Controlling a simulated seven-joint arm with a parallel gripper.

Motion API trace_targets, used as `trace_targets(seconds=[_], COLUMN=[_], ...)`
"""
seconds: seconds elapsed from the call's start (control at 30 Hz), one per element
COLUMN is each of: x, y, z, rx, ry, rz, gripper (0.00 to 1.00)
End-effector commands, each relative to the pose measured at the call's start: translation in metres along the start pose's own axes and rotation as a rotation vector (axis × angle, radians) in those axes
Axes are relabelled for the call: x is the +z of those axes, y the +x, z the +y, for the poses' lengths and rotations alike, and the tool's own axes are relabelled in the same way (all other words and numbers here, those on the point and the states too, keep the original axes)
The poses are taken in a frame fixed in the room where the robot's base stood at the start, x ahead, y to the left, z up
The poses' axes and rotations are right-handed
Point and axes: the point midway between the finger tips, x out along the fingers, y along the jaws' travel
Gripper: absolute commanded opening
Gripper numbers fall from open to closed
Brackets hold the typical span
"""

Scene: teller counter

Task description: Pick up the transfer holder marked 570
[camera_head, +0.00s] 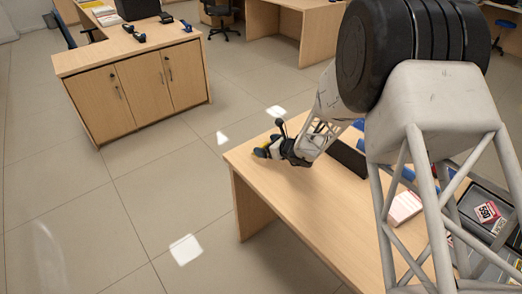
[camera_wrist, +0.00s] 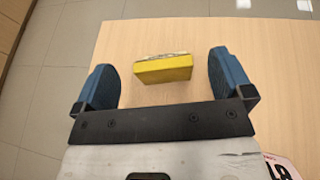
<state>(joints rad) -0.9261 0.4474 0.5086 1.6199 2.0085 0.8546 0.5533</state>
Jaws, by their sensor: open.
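My gripper (camera_head: 277,150) is at the far left end of the wooden desk in the head view. In the wrist view its two blue fingers (camera_wrist: 165,72) are wide apart, with nothing held. A yellow block (camera_wrist: 165,69) lies on the desk between and slightly ahead of the fingers, apart from both. Its front face shows no readable mark, and its top edge is pale. A red-and-white block (camera_head: 487,212) sits in a dark tray at the right; its number looks like 550 or 570, but I cannot tell which.
The dark tray (camera_head: 470,222) is partly hidden by my arm. A pink-and-white box (camera_head: 404,207) lies on the desk (camera_head: 290,205) beside it. The near left of the desk is clear. A cabinet desk (camera_head: 135,90) stands apart beyond the floor.

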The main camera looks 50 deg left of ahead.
Motion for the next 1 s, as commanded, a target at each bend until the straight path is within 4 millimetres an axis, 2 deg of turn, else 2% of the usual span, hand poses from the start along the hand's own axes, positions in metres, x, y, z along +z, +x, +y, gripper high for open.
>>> trace_targets(seconds=[0.43,1.0], x=[-0.001,-0.004], y=[0.006,0.05], z=[0.0,-0.001], rx=[0.0,0.0], ry=[0.0,0.0], rz=[0.0,0.0], gripper=[0.98,0.98])
